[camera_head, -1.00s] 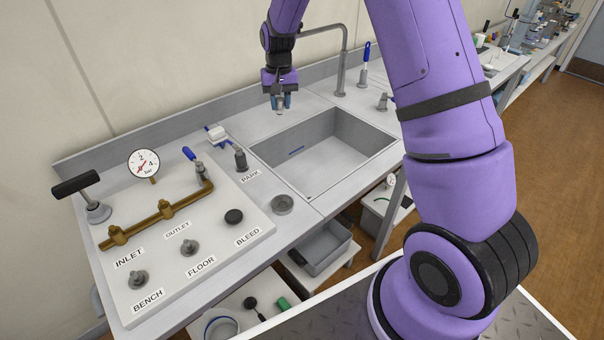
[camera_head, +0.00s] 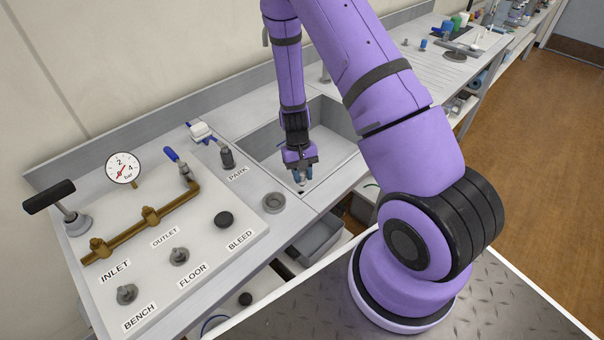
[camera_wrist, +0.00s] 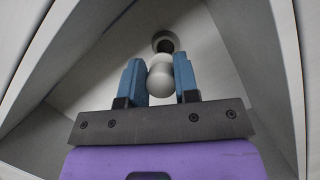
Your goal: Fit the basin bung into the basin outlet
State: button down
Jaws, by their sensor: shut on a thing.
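My gripper (camera_head: 301,173) points down inside the near end of the grey basin (camera_head: 338,140). Its two blue fingers are shut on the basin bung, a pale rounded piece that shows between them in the wrist view (camera_wrist: 160,78). The basin outlet (camera_wrist: 165,40), a dark round hole with a grey rim, lies just beyond the bung in the wrist view. The bung partly overlaps the outlet in that view. I cannot tell how much height is between them, and the bung's lower end is partly hidden.
The basin walls stand close around my gripper. To the left is a white panel (camera_head: 205,225) with a brass pipe, a gauge (camera_head: 123,167) and several knobs. A round grey ring (camera_head: 274,203) sits on the bench beside the basin.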

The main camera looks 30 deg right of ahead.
aim_at(302, 181)
dwell(0.3)
jog(key=shift+f, duration=2.05)
jog(key=shift+f, duration=1.1)
jog(key=c, duration=0.8)
grip_release()
jog(key=shift+r, duration=0.1)
